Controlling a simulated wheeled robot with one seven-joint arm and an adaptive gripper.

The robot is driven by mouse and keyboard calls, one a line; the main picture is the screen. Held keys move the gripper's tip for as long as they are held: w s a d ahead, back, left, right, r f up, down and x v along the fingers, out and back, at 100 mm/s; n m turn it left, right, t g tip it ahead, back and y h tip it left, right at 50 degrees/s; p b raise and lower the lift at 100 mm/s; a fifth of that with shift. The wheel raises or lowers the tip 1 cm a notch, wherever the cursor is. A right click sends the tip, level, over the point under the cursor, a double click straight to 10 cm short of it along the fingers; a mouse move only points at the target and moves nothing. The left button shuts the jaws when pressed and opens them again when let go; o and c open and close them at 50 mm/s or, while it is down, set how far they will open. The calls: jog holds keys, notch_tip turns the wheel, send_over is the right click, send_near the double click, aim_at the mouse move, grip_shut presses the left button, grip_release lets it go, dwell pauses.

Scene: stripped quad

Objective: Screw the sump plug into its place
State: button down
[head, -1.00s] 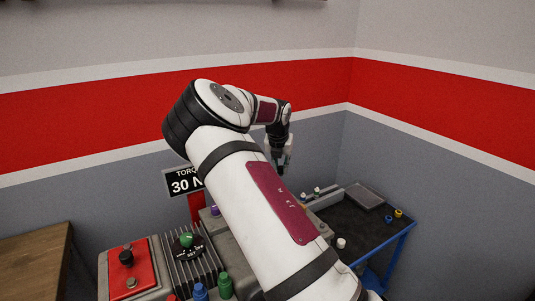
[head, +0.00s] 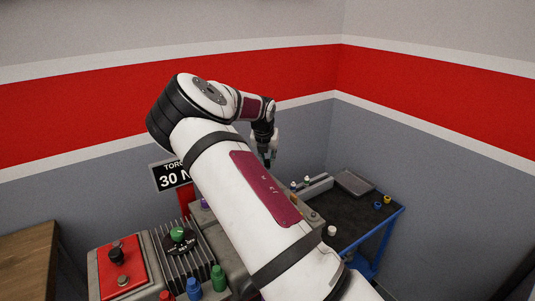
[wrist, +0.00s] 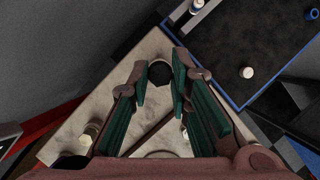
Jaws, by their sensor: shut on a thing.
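My gripper (head: 267,160) hangs fingers down beyond my forearm in the head view, over the far part of the bench. In the wrist view its green-padded fingers (wrist: 160,84) are shut on a dark round piece, taken as the sump plug (wrist: 160,72), seen end-on between the tips. A pale metal block (wrist: 70,148) lies below the gripper in the wrist view. I cannot tell whether the plug touches it. The plug's hole is not visible; my forearm hides much of the bench in the head view.
A dark-topped cart with a blue frame (head: 386,236) stands to the right, with a white cylinder (head: 331,231), a yellow ring (head: 388,199) and a shallow tray (head: 354,182). A red panel (head: 120,268), finned block (head: 185,250) and torque sign (head: 169,176) are at left.

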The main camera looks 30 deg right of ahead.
jog(key=shift+f, duration=1.6)
jog(key=shift+f, duration=1.25)
dwell(0.6)
jog(key=c, duration=1.4)
grip_release()
jog(key=v, duration=1.2)
jog(key=shift+r, duration=0.1)
